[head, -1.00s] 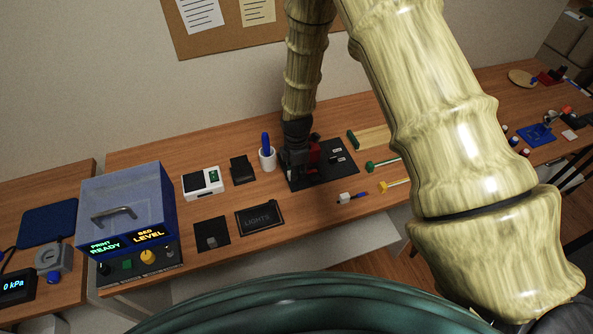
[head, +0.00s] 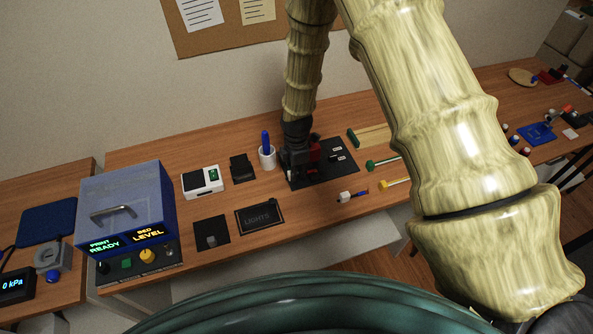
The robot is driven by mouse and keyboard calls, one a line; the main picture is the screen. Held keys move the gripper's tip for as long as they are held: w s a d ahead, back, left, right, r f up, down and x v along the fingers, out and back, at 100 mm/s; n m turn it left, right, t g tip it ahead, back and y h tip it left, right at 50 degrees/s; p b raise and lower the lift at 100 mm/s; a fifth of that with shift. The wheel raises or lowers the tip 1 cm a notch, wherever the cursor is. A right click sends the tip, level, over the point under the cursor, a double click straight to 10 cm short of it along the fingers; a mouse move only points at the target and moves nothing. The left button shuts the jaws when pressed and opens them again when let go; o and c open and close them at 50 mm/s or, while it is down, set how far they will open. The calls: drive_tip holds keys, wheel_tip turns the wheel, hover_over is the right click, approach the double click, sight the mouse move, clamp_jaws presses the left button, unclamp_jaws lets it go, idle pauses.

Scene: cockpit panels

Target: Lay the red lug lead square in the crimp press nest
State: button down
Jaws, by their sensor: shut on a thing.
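My gripper (head: 297,160) is at the dark mat (head: 340,172) in the middle of the bench, pointing down beside the crimp press. Red parts of the press (head: 315,152) show just right of the gripper. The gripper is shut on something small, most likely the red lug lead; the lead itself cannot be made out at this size. The fingertips and the press nest are hidden by the dark gripper body, so I cannot tell how the lead sits against the nest.
A white cup with a blue pen (head: 267,155) stands close left of the gripper. A green-ended tool (head: 378,164), a yellow-ended tool (head: 393,184) and a small white-and-blue piece (head: 351,195) lie to the right. A blue covered box (head: 127,205) stands far left.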

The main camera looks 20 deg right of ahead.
drive_tip(key=c, duration=1.3)
unclamp_jaws()
drive_tip(key=shift+o, duration=0.2)
drive_tip(key=shift+r, duration=0.1)
drive_tip(key=shift+w, duration=0.1)
drive_tip(key=shift+w+r, duration=0.1)
drive_tip(key=shift+r, duration=0.35)
wheel_tip(320, 180, up, 11)
drive_tip(key=shift+s, duration=0.25)
